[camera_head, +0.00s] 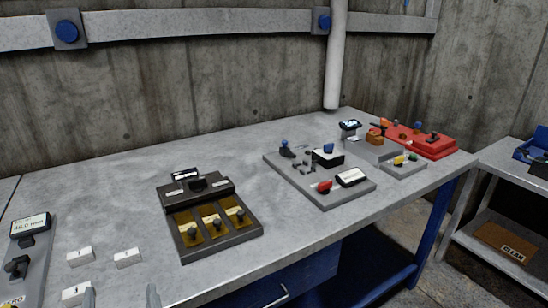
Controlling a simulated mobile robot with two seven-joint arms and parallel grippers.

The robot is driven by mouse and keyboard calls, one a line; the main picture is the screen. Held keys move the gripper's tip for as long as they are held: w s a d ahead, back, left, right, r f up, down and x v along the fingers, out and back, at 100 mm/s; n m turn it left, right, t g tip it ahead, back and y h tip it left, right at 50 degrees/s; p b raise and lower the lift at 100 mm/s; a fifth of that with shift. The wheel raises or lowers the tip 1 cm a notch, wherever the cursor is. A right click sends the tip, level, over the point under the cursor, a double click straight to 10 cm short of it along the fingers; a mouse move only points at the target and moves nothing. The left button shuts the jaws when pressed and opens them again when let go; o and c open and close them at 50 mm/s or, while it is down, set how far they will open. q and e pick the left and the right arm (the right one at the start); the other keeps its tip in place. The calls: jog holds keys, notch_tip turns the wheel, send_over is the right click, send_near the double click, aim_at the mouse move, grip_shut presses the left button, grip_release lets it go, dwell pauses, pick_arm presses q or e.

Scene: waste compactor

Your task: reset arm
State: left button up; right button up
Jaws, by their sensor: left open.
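My left gripper (121,297) shows only as two grey fingertips at the bottom edge of the head view, left of centre. The fingertips are apart, with nothing visible between them. One fingertip is close to a small white block (75,294); I cannot tell whether they touch. Two more white blocks, one at the left (80,256) and one at the right (127,258), lie just beyond the fingers on the grey tabletop (110,190). The rest of the left arm is out of view. My right gripper is not in view.
A black device with yellow compartments (213,224) stands right of the fingers. A grey panel with knobs (275,160) and a red unit (440,147) are farther right. A gauge with a display (29,227) stands at the left edge. The tabletop's back left is clear.

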pick_arm(q)
jog(key=d+f+m+t+h, duration=0.2)
jog(key=d+f+m+h, duration=0.3)
jog(key=m, duration=0.8)
jog(key=d+m+t+h, duration=0.1)
jog(key=d+m+h, duration=0.2)
jog(key=m+h, duration=0.7)
jog(key=s+a+f+m+g+y, duration=0.2)
jog(key=s+f+m+g, duration=0.2)
jog(key=f+m, duration=0.4)
jog(key=s+a+f+m+g+y, duration=0.2)
jog(key=s+f+m+g, duration=0.2)
jog(key=f+m, duration=0.4)
notch_tip(320, 180, down, 4)
jog(key=shift+s+r+g, duration=0.1)
jog(key=shift+s+g, duration=0.3)
jog(key=shift+g, duration=0.2)
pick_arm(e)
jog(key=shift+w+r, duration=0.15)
pick_arm(q)
jog(key=shift+w+d, duration=0.1)
